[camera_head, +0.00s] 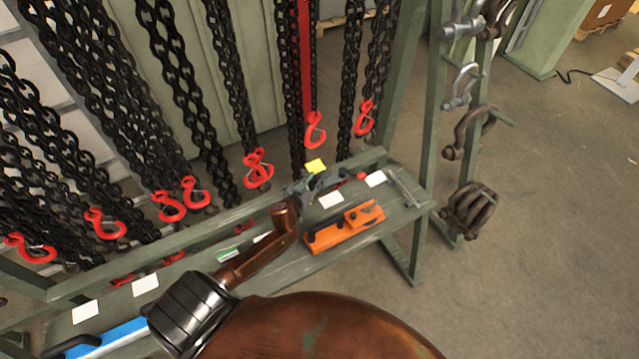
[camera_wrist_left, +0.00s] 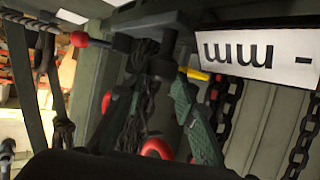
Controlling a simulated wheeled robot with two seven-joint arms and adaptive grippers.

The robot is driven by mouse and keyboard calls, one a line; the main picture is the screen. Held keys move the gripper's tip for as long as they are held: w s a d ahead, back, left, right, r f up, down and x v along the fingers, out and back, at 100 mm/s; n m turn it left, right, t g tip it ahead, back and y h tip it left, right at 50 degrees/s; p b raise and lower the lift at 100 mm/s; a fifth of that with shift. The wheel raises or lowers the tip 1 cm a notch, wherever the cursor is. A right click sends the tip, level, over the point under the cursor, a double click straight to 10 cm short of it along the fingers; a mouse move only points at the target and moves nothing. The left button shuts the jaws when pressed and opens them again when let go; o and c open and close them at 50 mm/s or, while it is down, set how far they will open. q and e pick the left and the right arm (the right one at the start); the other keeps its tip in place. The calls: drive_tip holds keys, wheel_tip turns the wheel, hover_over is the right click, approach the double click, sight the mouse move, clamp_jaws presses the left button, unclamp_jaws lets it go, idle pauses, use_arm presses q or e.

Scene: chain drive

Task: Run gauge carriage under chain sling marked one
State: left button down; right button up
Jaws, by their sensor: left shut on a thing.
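The gauge carriage appears to be the dark piece (camera_wrist_left: 150,32) at the top of the left wrist view; a white plate (camera_wrist_left: 262,55) with upside-down "mm" lettering shows beside it. A red knob (camera_head: 361,174) on a short dark rod is near it, also in the wrist view (camera_wrist_left: 79,39). My left gripper (camera_head: 304,186) is shut on the carriage at the back of the bench; its fingers (camera_wrist_left: 160,105) partly hide the grip. Chain slings (camera_head: 232,85) with red hooks (camera_head: 257,168) hang behind. I cannot read which is marked one. My right gripper is not in view.
The green bench (camera_head: 408,205) carries white cards (camera_head: 331,199), an orange block (camera_head: 345,228) with a black handle and a blue piece (camera_head: 110,338) at the left. A yellow tag (camera_head: 316,166) is beside my gripper.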

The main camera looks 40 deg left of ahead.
use_arm(q)
drive_tip(key=c, duration=2)
unclamp_jaws()
drive_tip(key=shift+r, duration=0.1)
drive_tip(key=o, duration=0.3)
drive_tip(key=shift+o, duration=0.8)
drive_tip(key=v, duration=1.2)
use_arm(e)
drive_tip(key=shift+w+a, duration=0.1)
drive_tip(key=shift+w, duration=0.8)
